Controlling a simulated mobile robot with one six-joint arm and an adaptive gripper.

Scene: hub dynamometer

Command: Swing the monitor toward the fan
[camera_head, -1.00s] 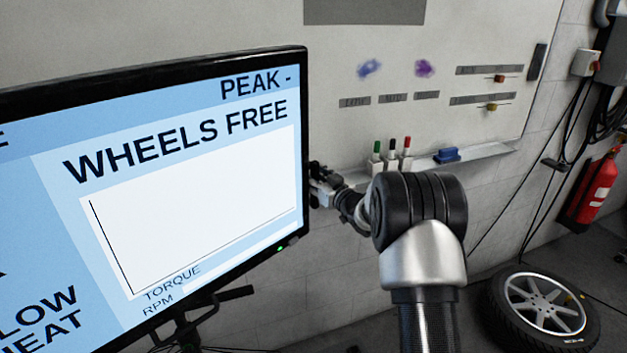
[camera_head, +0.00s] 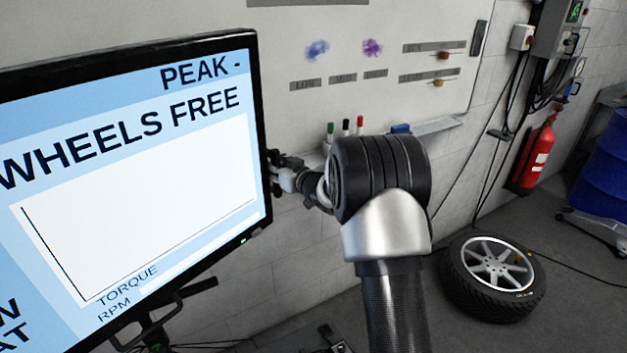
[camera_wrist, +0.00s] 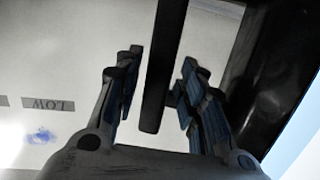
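The monitor (camera_head: 135,205) fills the left of the head view, its lit screen reading "WHEELS FREE". My gripper (camera_head: 275,174) is at the monitor's right edge, partly hidden by that edge. In the wrist view my gripper (camera_wrist: 160,88) has its two fingers apart. A dark narrow bar (camera_wrist: 161,60) lies between them, with gaps visible on both sides; it looks like a handle beside the monitor. The monitor's dark frame (camera_wrist: 272,75) shows right of the fingers. No fan is visible in either view.
A whiteboard (camera_head: 400,20) with markers on its ledge is on the wall behind. A tire (camera_head: 492,278) lies on the floor at right, near a red fire extinguisher (camera_head: 533,158). A blue drum (camera_head: 605,165) stands at the far right. Cables hang along the wall.

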